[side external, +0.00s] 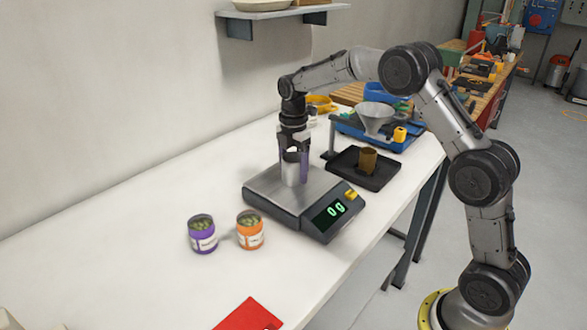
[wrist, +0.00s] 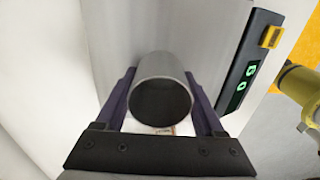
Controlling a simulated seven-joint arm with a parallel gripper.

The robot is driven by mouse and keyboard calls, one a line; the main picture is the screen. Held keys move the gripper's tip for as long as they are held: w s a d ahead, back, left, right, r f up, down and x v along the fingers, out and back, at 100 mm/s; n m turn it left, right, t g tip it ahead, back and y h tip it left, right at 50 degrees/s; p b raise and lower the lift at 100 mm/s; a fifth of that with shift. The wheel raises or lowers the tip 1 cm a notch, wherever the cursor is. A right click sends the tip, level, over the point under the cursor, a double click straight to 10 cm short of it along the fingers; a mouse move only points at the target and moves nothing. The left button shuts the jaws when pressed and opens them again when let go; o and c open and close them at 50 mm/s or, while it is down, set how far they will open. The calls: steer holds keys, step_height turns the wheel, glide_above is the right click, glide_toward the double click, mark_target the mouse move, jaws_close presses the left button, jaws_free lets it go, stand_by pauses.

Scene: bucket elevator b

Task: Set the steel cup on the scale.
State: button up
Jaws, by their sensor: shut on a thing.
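The steel cup (side external: 291,170) is a plain grey cylinder, upright between the fingers of my gripper (side external: 294,158). The wrist view shows the cup (wrist: 160,88) from above, its inside dark, with a purple finger of my gripper (wrist: 161,105) on each side. My gripper is shut on it. The scale (side external: 262,201) has a flat steel plate and a dark front panel with a green display reading 0 g. The cup is over the plate; whether its base touches the plate I cannot tell. The scale also shows in the wrist view (wrist: 212,50).
A purple-labelled can (side external: 203,240) and an orange-labelled can (side external: 250,234) stand left of the scale. A black tray (side external: 382,178) with a brown cup (side external: 368,160) lies behind right. A funnel (side external: 376,118) stands farther back.

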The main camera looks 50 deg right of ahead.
steer(key=o, duration=1.4)
step_height(320, 180, up, 11)
steer(key=s+a+r+m+t, duration=0.1)
steer(key=s+a+r+m, duration=0.25)
steer(key=s+r, duration=0.25)
steer(key=s+a+r+m+t, duration=0.2)
steer(key=s+m, duration=0.3)
steer(key=s, duration=0.5)
steer(key=s+f+m+t, duration=0.1)
steer(key=s+f+m, duration=0.1)
steer(key=s, duration=0.3)
steer(key=s+a+f+m, duration=0.1)
steer(key=s+f+m, duration=0.2)
steer(key=s, duration=0.3)
steer(key=s+a+f+m+t, duration=0.1)
steer(key=s+f+m, duration=0.1)
steer(key=s+m, duration=0.2)
steer(key=shift+s+a+f+m+t, duration=0.15)
steer(key=shift+s+f, duration=0.05)
steer(key=shift+s, duration=0.35)
steer(key=shift+s+a+f+m+t, duration=0.1)
steer(key=shift+s+f+t, duration=0.1)
steer(key=shift+s, duration=0.3)
